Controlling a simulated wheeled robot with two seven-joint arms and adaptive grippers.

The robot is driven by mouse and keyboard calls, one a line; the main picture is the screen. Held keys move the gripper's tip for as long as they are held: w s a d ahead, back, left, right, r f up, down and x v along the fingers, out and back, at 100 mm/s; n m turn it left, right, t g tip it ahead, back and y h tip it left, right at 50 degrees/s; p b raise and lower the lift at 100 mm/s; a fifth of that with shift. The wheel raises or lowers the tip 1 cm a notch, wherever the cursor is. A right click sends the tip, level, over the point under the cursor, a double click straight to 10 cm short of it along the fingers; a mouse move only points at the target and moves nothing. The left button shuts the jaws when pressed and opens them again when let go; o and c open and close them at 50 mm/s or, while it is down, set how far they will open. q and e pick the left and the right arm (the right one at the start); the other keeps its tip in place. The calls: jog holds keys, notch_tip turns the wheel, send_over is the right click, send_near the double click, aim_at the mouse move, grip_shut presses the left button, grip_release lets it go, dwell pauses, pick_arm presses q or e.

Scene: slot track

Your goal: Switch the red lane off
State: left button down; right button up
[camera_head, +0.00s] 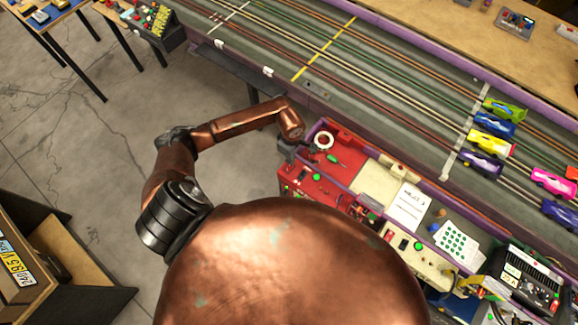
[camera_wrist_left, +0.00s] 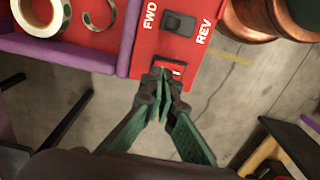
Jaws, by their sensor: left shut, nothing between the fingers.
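The red lane's control station (camera_head: 342,182) is a red tray with a red panel front, beside the track in the head view. In the left wrist view its red panel (camera_wrist_left: 145,62) carries a black FWD/REV rocker switch (camera_wrist_left: 180,23) and, below it, a small red switch (camera_wrist_left: 174,67) with a white mark. My left gripper (camera_wrist_left: 163,80) has its green fingers shut and empty, tips at the red switch and partly covering it. Whether they touch it I cannot tell. In the head view the left gripper (camera_head: 288,150) is at the station's left edge. My right gripper is not in view.
A roll of tape (camera_head: 323,140) and a green-handled tool (camera_head: 335,159) lie in the red tray. Several slot cars (camera_head: 490,145) stand on the track (camera_head: 390,110). A white station (camera_head: 425,262) adjoins on the right. The concrete floor (camera_head: 90,150) at left is open.

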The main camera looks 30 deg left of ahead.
pick_arm(q)
jog(key=shift+f, duration=0.25)
jog(key=shift+f+b, duration=0.4)
jog(key=shift+b, duration=0.15)
jog(key=shift+f+b, duration=0.35)
jog(key=shift+f, duration=0.1)
dwell(0.4)
jog(key=shift+r+p, duration=0.65)
jog(key=shift+r, duration=0.55)
jog(key=shift+r+p, duration=0.85)
jog(key=shift+r, duration=0.7)
jog(key=shift+r+p, duration=0.4)
jog(key=shift+r, duration=0.4)
